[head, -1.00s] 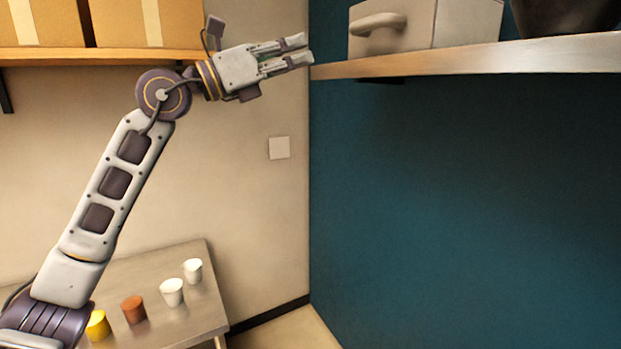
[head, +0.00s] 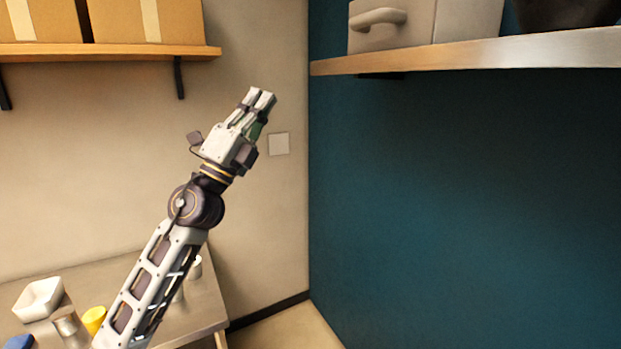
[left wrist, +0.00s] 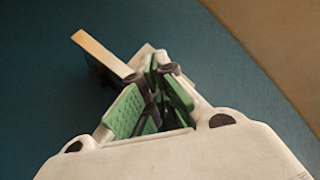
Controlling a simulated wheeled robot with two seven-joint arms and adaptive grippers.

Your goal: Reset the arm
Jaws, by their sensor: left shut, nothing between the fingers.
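My left gripper (head: 262,98) is raised in front of the beige wall in the head view, left of the blue wall. Its fingers point up and slightly right. The fingers are together and empty. In the left wrist view the green-padded fingers (left wrist: 158,95) show against the blue wall, with nothing held. My right gripper is not in view.
A table (head: 195,320) at lower left holds a white bowl (head: 38,298), a metal cup (head: 70,328) and a yellow cup (head: 94,319); my arm hides part of it. A shelf with boxes (head: 110,52) is upper left, another shelf (head: 470,55) upper right.

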